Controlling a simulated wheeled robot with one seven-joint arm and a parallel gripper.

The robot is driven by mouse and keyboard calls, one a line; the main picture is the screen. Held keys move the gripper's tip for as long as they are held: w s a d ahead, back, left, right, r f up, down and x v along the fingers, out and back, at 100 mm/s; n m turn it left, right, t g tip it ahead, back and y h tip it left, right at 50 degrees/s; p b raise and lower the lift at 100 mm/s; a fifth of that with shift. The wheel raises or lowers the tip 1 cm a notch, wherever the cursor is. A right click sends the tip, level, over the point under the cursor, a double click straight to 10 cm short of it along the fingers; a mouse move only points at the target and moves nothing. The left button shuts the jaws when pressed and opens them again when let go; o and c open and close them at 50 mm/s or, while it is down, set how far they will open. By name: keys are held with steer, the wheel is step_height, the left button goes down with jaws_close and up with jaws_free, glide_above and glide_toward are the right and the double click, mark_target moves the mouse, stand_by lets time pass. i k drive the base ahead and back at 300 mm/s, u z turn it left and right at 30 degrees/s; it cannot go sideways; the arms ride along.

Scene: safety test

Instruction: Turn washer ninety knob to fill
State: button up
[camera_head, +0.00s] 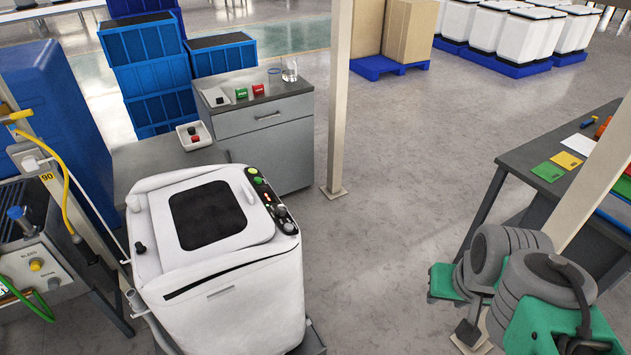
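A white, top-lidded machine (235,285) that looks like a washer stands at centre left. A dark control strip (262,193) runs along its right edge with a green button, small lit marks and round knobs (280,211). I cannot read a fill mark or the knobs' settings. A yellow tag reading 90 (46,177) is on a post to the left. Beside it, a panel carries a blue-topped knob (17,213) and a yellow knob (36,264); its lettering is too small to read surely. My grey and green arm is folded at lower right, far from both; its gripper fingers do not show.
A grey cabinet (265,150) stands behind the machine, with a white tray (193,135) beside it. A pale post (338,100) rises from the floor. A dark workbench (520,150) is at right. Floor between machine and bench is clear. A yellow hose (66,190) hangs at left.

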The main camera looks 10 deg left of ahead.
mark_target(281, 209)
steer(key=u, duration=0.55)
steer(key=i, duration=1)
steer(key=u, duration=0.85)
